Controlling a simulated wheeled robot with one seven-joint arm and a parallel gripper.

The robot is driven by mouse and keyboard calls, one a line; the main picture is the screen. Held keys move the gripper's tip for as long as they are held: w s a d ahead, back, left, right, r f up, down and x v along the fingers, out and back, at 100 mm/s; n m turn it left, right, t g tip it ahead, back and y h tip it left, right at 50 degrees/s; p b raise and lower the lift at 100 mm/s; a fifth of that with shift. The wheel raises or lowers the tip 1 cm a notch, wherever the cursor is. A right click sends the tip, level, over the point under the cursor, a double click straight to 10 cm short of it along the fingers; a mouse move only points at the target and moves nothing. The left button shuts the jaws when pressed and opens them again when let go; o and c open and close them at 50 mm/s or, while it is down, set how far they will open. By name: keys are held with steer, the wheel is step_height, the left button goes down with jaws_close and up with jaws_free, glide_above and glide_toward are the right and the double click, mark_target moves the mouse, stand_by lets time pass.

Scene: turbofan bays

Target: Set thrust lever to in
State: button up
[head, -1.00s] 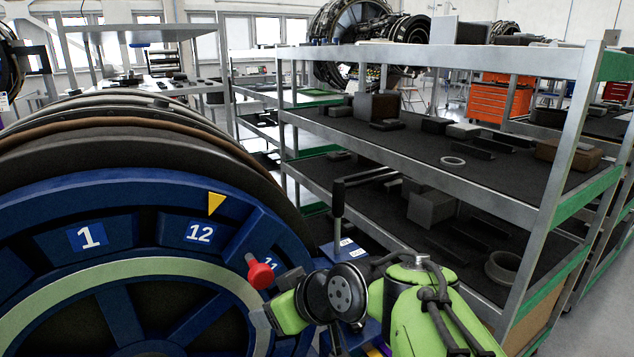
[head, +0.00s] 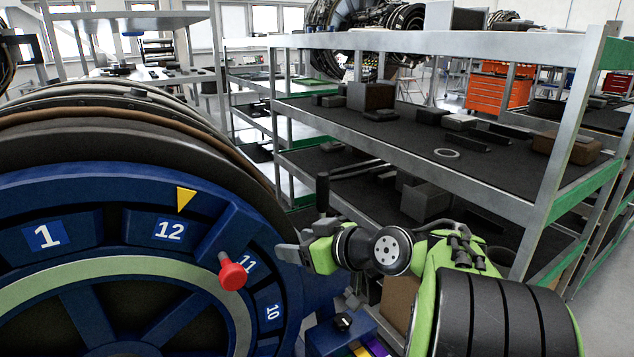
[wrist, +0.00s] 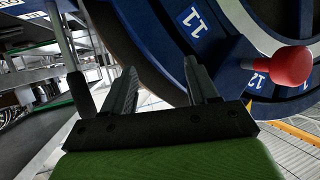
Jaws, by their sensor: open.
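The lever's upright black handle (head: 322,190) stands behind my arm in the head view, to the right of the blue ring. Its base and any labels there are hidden by my arm. In the wrist view a black handle (wrist: 82,95) shows left of the jaws, outside them. My gripper (head: 290,250) points left, in front of the lever, with its fingers beside the ring's edge. In the wrist view my gripper (wrist: 162,82) is open, with nothing between its fingers.
A large blue numbered ring (head: 178,256) with a red knob (head: 232,276) fills the left; the red knob (wrist: 291,66) is right of the jaws in the wrist view. A blue box with a black dial (head: 342,322) sits below my arm. A metal shelf rack (head: 440,42) stands behind.

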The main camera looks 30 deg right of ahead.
mark_target(317, 182)
steer(key=s+d+r+m+t+h, duration=0.1)
steer(key=d+r+t, duration=0.15)
steer(key=d, duration=0.45)
steer(key=s+d+r+m+t+h, duration=0.1)
steer(key=d+t, duration=0.2)
steer(key=d, duration=0.5)
steer(key=shift+g, duration=0.25)
steer(key=w+p, duration=0.1)
steer(key=w, duration=0.4)
steer(key=w+a+p, duration=0.1)
steer(key=w, duration=0.4)
steer(key=w+a+p, duration=0.1)
steer(key=w+p, duration=0.1)
steer(key=w, duration=0.3)
steer(key=shift+w+a+r, duration=0.15)
steer(key=shift+w+r, duration=0.05)
steer(key=shift+c, duration=0.4)
jaws_close()
